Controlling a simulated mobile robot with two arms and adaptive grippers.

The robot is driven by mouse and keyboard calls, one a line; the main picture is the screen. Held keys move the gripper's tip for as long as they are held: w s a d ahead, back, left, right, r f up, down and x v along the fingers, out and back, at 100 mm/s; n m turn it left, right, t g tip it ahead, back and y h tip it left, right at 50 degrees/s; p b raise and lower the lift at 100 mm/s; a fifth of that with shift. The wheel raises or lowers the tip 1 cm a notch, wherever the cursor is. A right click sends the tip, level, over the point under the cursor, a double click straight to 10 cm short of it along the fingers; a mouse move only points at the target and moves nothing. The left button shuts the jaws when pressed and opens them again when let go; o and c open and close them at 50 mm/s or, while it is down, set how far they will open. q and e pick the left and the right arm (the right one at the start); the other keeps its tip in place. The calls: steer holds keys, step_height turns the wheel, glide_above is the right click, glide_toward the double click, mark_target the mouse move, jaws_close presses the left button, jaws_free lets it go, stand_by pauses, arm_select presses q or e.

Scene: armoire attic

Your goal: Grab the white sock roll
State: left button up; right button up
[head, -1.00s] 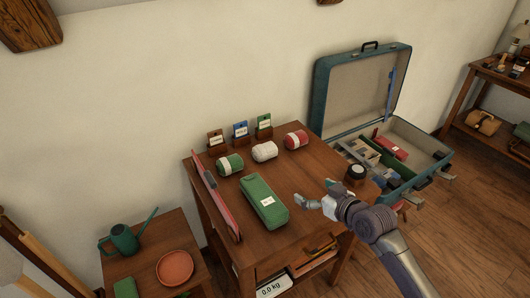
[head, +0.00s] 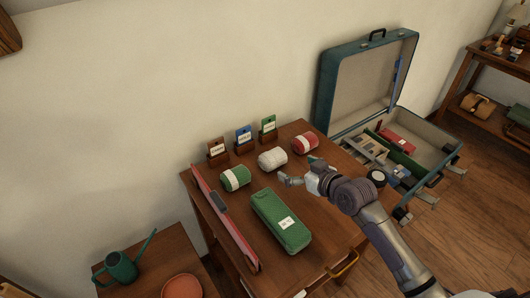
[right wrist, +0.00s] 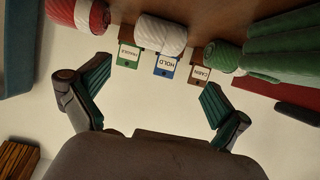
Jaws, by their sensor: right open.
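The white sock roll (head: 272,159), with a pale band, lies on the wooden table between a green roll and a red roll. It also shows at the top of the right wrist view (right wrist: 161,36). My right gripper (head: 297,178) is open and empty just in front of and to the right of the white roll in the head view. In the right wrist view its two fingers (right wrist: 155,84) are spread apart, with the white roll beyond them and between their lines. The gripper looks apart from the roll. My left gripper is in neither view.
The green roll (head: 235,178) and red roll (head: 305,142) flank the white one. Brown, blue and green tags (head: 243,137) stand behind. A green case (head: 280,222) lies in front, a red panel (head: 224,218) at left. An open teal suitcase (head: 325,92) is at right.

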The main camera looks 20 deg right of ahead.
mark_target(273, 154)
steer(key=x, duration=0.7)
steer(key=shift+w+a+f, duration=0.1)
steer(key=shift+w+a, duration=0.05)
steer(key=shift+w, duration=0.25)
steer(key=x, duration=0.5)
steer(key=shift+w+r+b, duration=0.2)
steer(key=shift+r+b, duration=0.1)
steer(key=shift+b, duration=0.1)
steer(key=shift+s, duration=0.1)
steer(key=shift+c, duration=0.5)
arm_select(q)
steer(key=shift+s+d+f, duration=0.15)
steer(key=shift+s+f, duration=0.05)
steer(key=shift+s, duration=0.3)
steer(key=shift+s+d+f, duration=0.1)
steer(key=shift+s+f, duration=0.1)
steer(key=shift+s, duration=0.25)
arm_select(e)
steer(key=c, duration=0.9)
steer(key=shift+o, duration=0.2)
